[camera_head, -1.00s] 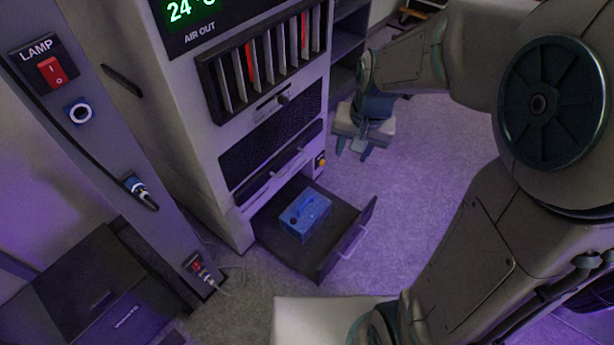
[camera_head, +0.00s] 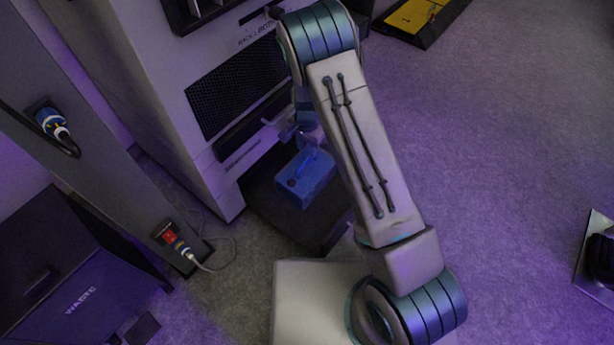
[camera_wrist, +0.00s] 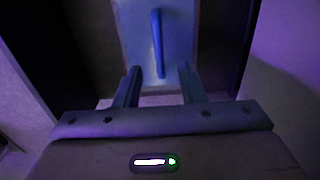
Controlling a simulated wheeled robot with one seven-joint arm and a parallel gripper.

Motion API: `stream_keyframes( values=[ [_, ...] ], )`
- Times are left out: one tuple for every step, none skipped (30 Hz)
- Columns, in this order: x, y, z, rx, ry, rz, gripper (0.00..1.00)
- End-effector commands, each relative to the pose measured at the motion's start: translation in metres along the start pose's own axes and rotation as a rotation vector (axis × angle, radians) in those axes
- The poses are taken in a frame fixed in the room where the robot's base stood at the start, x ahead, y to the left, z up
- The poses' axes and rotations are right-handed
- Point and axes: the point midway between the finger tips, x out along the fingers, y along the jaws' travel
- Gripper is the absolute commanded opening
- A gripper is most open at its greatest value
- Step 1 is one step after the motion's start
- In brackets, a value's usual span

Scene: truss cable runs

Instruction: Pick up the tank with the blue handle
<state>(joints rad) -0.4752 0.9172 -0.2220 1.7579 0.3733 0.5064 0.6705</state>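The tank (camera_head: 303,180) is a blue box with a blue handle on top, resting in the open dark drawer (camera_head: 262,192) at the foot of the cabinet. In the wrist view the tank (camera_wrist: 130,25) lies beyond my gripper (camera_wrist: 160,70), and its bar-like handle (camera_wrist: 156,40) points toward me. The handle's near end appears between my two spread fingers, with gaps on both sides. I cannot tell how far the fingers are above it. In the head view my gripper (camera_head: 308,138) is just above the tank, partly hidden by my arm.
The tall cabinet (camera_head: 170,90) stands right behind the drawer. A post (camera_head: 75,120) with plugged cables and a dark waste bin (camera_head: 80,275) are at the left. A yellow-topped case (camera_head: 412,15) lies at the back. The carpet at the right is mostly clear.

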Motion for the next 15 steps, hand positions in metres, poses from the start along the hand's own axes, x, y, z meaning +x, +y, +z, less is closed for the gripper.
stream_keyframes(
  values=[
    [0.007, -0.001, 0.001, 0.001, 0.001, 0.002, 0.36],
    [0.01, -0.001, 0.001, 0.001, 0.001, 0.002, 0.36],
    [0.015, -0.001, 0.001, 0.001, 0.001, 0.003, 0.36],
    [0.018, -0.001, 0.002, 0.001, 0.001, 0.004, 0.36],
    [0.022, -0.001, 0.002, 0.001, 0.001, 0.004, 0.36],
    [0.026, -0.001, 0.002, 0.001, 0.001, 0.004, 0.36],
    [0.029, -0.001, 0.002, 0.001, 0.001, 0.004, 0.36],
    [0.031, -0.001, 0.003, 0.001, 0.001, 0.003, 0.36],
    [0.033, -0.001, 0.003, 0.001, 0.001, 0.003, 0.36],
    [0.034, -0.001, 0.003, 0.0, 0.001, 0.003, 0.36],
    [0.036, -0.001, 0.003, 0.0, 0.001, 0.003, 0.36],
    [0.04, -0.001, 0.003, 0.0, 0.0, 0.003, 0.36],
    [0.043, 0.0, 0.003, 0.0, 0.0, 0.003, 0.36],
    [0.048, 0.0, 0.004, 0.0, 0.0, 0.003, 0.36],
    [0.053, 0.001, 0.004, 0.0, 0.001, 0.003, 0.36]
  ],
)
